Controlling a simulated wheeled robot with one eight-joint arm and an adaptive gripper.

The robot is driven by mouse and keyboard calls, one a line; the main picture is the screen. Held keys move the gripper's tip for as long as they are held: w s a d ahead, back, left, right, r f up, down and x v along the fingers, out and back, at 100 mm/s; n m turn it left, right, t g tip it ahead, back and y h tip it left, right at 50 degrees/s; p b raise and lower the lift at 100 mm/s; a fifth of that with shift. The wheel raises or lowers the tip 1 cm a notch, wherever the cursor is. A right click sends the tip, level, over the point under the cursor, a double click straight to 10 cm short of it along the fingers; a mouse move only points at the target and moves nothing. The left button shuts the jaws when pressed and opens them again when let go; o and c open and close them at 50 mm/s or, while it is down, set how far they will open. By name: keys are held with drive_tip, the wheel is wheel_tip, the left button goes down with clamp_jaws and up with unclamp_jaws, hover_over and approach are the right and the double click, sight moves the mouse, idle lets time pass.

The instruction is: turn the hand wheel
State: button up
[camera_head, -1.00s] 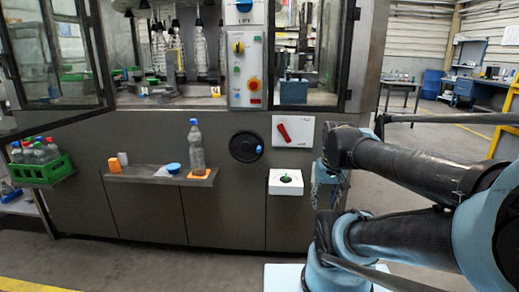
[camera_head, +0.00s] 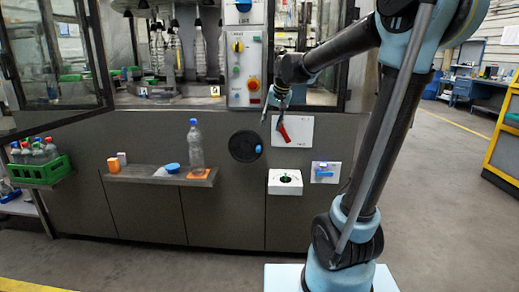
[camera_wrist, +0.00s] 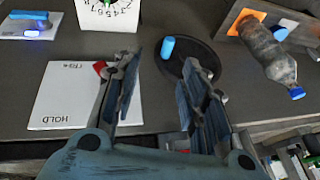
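The hand wheel is a black disc (camera_head: 241,147) with a blue knob (camera_head: 259,149) at its right edge, on the dark machine front. In the wrist view the wheel (camera_wrist: 205,52) lies beyond my fingers, with its blue knob (camera_wrist: 167,47) between the fingertips in the picture. My gripper (camera_head: 277,112) is above and right of the wheel in the head view. In the wrist view my gripper (camera_wrist: 163,66) is open and empty. The right finger hides part of the wheel. No contact with the knob shows.
A white plate with a red lever (camera_head: 293,131) sits right of the wheel; its "HOLD" panel (camera_wrist: 70,100) is close to my left finger. Below are a white dial box (camera_head: 285,182) and a blue-handled panel (camera_head: 325,172). A shelf (camera_head: 140,177) with a bottle (camera_head: 195,147) juts out at left.

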drive_tip(key=w+a, duration=0.2)
approach(259, 148)
drive_tip(key=x, duration=0.9)
drive_tip(key=shift+w, duration=0.25)
clamp_jaws()
